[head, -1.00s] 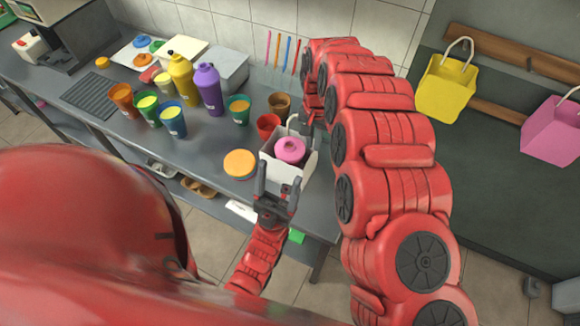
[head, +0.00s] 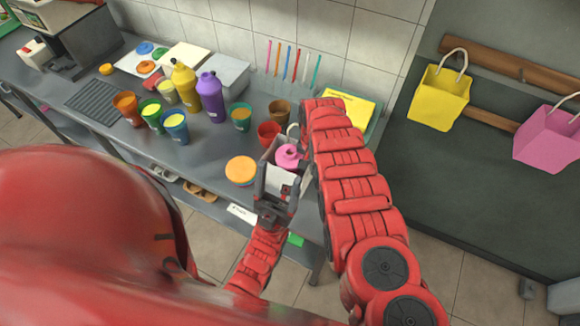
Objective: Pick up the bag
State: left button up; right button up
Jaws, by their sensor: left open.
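A small white bag (head: 281,180) stands at the front edge of the counter with a pink-lidded container (head: 287,156) inside. A pale loop, likely its handle, shows behind the lid. My left gripper (head: 281,172) is open at the bag's near side, its fingers spread across the bag's front; I cannot tell whether they touch it. My right arm reaches in along the bag's right side and hides part of it. The right gripper is mostly hidden by its own arm, so its jaws cannot be read. A yellow bag (head: 440,97) and a pink bag (head: 550,140) hang at the right.
A red cup (head: 268,133) and a brown cup (head: 280,110) stand close behind the bag. An orange-topped round stack (head: 241,170) is to its left. Several colored cups, a yellow bottle (head: 185,85) and a purple bottle (head: 211,97) stand farther left.

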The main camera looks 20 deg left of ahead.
jog(key=shift+f, duration=0.45)
grip_shut()
jog(key=shift+r, duration=0.1)
